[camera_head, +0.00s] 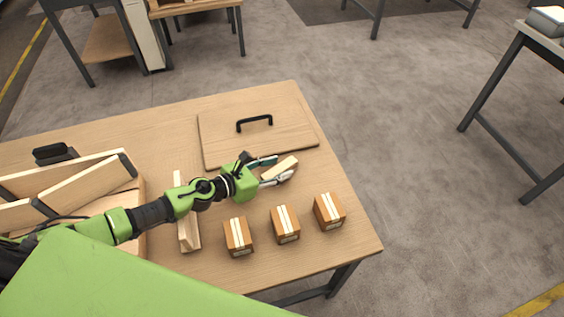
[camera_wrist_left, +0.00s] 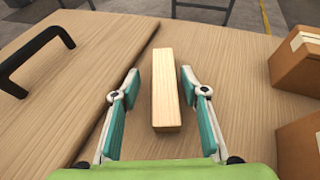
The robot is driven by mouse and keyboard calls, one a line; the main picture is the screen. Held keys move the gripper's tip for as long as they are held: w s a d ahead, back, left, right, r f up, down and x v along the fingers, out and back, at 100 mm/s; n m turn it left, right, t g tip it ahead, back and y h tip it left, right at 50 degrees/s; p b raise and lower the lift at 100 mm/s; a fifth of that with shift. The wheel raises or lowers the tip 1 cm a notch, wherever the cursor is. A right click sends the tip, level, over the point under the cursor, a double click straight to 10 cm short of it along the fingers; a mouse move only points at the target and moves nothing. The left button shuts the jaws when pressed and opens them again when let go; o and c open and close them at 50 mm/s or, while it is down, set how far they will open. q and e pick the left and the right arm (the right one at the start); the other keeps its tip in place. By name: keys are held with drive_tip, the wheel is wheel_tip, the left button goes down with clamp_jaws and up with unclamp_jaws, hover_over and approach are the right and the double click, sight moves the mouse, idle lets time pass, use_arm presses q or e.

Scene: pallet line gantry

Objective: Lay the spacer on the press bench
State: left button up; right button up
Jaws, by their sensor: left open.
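A pale wooden block (camera_head: 280,168), which I take to be the spacer, lies on the wooden table (camera_head: 330,180) beside a handled board. In the left wrist view the block (camera_wrist_left: 165,90) lies lengthwise between the fingers. My left gripper (camera_head: 283,167) is open, with one teal finger on each side of the block. A gap shows on both sides, so the fingers do not grip it. In the left wrist view my left gripper (camera_wrist_left: 160,76) reaches over the near part of the block. My right gripper is not in view. I cannot tell which table is the press bench.
The flat board (camera_head: 225,145) with a black handle (camera_head: 254,121) lies behind the gripper. Three brown cartons (camera_head: 285,224) stand along the front. A longer wooden piece (camera_head: 189,232) lies under my arm. A divided wooden crate (camera_head: 80,190) is at left. Another table (camera_head: 541,38) stands right.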

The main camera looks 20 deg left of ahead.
use_arm(q)
drive_tip(key=shift+s+d, duration=0.1)
drive_tip(key=shift+s, duration=0.25)
drive_tip(key=shift+s+r, duration=0.2)
drive_tip(key=c, duration=1.1)
drive_tip(key=shift+f, duration=0.1)
clamp_jaws()
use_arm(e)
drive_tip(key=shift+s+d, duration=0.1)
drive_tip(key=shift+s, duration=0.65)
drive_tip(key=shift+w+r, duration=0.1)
